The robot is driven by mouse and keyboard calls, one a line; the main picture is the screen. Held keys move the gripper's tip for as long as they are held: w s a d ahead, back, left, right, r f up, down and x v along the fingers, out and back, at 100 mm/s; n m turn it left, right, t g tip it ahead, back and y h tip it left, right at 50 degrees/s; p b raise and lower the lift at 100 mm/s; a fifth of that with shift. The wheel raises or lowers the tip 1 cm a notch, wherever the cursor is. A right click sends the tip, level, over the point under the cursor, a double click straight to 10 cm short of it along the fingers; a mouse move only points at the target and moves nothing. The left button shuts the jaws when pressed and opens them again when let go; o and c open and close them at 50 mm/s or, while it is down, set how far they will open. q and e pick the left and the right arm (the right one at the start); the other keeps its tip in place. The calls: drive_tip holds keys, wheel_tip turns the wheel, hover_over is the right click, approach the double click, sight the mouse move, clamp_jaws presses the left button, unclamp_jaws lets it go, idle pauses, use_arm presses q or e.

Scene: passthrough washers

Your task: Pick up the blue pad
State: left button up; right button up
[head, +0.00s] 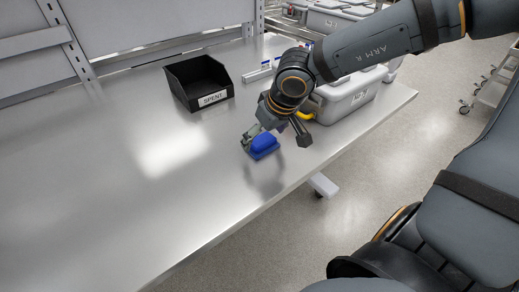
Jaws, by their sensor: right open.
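The blue pad (264,145) lies on the steel table toward its front edge. My right gripper (276,139) comes down over it from the upper right. Its jaws are open, with one finger at the pad's left side and the other apart from it on the right. Whether a finger touches the pad cannot be told. The left gripper does not show.
A black bin labelled SPENT (198,84) stands at the back of the steel table (120,190). A grey lidded container (347,98) stands to the right behind my right arm. A yellow item (305,115) lies beside it. The table's left part is clear.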

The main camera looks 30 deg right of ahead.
drive_tip(key=shift+w+a+f, duration=0.2)
drive_tip(key=shift+w+f, duration=0.25)
drive_tip(key=shift+f, duration=0.05)
drive_tip(key=shift+w+d, duration=0.1)
drive_tip(key=shift+s+d+r, duration=0.1)
drive_tip(key=shift+s+d, duration=0.2)
drive_tip(key=shift+s, duration=0.15)
drive_tip(key=shift+c, duration=1.3)
drive_tip(key=shift+w+a, duration=0.15)
drive_tip(key=shift+a, duration=0.05)
drive_tip(key=c, duration=0.7)
drive_tip(key=shift+c, duration=1.2)
drive_tip(key=shift+r, duration=0.1)
